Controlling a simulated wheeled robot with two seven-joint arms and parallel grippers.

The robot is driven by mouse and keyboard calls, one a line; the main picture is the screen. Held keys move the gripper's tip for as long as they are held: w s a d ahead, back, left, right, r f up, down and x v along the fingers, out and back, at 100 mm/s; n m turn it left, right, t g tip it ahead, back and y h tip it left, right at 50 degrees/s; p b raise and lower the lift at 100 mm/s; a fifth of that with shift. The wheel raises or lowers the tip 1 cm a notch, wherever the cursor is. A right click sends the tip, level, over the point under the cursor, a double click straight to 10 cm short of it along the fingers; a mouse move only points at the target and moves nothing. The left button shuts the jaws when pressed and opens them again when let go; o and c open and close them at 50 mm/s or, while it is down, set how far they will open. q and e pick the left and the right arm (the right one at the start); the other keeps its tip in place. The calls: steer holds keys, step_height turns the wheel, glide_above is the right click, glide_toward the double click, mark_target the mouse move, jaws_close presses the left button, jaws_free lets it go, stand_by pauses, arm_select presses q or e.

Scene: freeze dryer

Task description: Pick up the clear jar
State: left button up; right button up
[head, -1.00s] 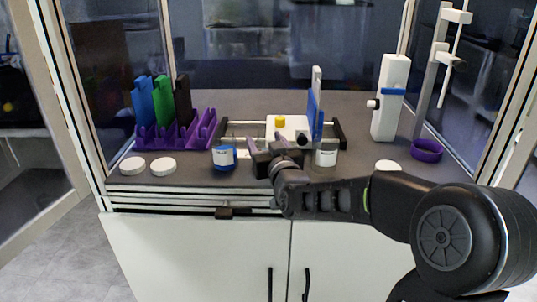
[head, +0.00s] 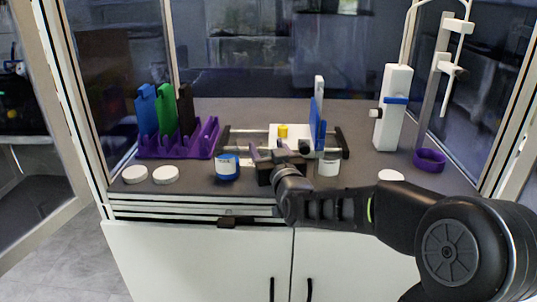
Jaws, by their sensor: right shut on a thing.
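My right gripper (head: 279,157) is at the front middle of the worktop, between a blue jar (head: 227,168) and a whitish jar (head: 328,167). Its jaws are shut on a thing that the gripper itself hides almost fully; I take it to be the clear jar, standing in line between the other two. I cannot tell whether it touches the worktop. The blue jar and the whitish jar stand upright, apart from the gripper. My left gripper is not in view.
White round lids (head: 166,175) lie near the front edge at left, and another (head: 391,176) at right. Behind are a purple rack (head: 207,140), a balance-like device (head: 334,140), a white stand (head: 394,107) and a purple ring (head: 430,157). Glass panels flank the worktop.

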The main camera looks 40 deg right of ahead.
step_height(320, 180, up, 10)
steer(key=shift+f, duration=0.2)
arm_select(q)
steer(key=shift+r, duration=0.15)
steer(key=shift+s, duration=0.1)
arm_select(e)
steer(key=shift+f, duration=0.1)
stand_by(0.6)
